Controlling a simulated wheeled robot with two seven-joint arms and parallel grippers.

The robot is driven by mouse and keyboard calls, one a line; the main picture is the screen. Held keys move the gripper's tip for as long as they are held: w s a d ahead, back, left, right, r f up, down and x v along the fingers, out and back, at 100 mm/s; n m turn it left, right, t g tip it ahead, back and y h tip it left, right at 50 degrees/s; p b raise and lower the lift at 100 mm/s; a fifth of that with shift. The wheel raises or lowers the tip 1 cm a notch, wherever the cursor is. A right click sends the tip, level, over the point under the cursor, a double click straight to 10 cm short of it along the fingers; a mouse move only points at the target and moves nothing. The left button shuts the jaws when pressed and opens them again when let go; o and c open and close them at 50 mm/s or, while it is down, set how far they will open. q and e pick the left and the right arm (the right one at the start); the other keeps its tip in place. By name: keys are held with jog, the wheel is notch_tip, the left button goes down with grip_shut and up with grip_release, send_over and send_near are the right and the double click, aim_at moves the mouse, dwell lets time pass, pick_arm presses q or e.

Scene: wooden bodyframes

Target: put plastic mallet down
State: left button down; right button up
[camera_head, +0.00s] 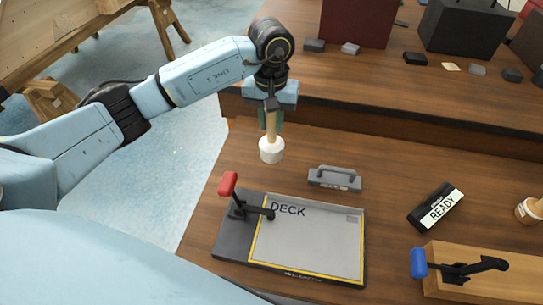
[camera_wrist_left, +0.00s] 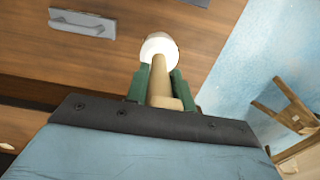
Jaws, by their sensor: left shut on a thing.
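The plastic mallet (camera_head: 271,149) has a white head and a tan handle. It hangs head down from my left gripper (camera_head: 270,115), which is shut on the handle. In the head view the white head shows over the wooden table (camera_head: 330,145), behind the deck board; I cannot tell if it touches the table. In the left wrist view the mallet (camera_wrist_left: 159,47) sits between the green fingers of my left gripper (camera_wrist_left: 160,88). My right gripper is not in view.
A grey DECK board (camera_head: 315,240) with a red-handled clamp (camera_head: 229,184) lies in front. A grey handle (camera_head: 335,178), a READY sign (camera_head: 436,207) and a blue-handled clamp (camera_head: 418,262) on a wood block stand rightward. A raised shelf (camera_head: 380,85) runs behind. Bare table lies right of the mallet.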

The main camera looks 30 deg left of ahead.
aim_at(272, 142)
pick_arm(q)
notch_tip(272, 142, down, 3)
jog(key=shift+f, duration=0.65)
notch_tip(272, 142, down, 3)
jog(key=shift+f, duration=0.1)
jog(key=shift+w, duration=0.1)
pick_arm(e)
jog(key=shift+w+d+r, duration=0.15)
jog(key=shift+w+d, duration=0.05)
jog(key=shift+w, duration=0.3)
pick_arm(q)
jog(key=shift+f, duration=0.2)
jog(key=c, duration=1.2)
grip_release()
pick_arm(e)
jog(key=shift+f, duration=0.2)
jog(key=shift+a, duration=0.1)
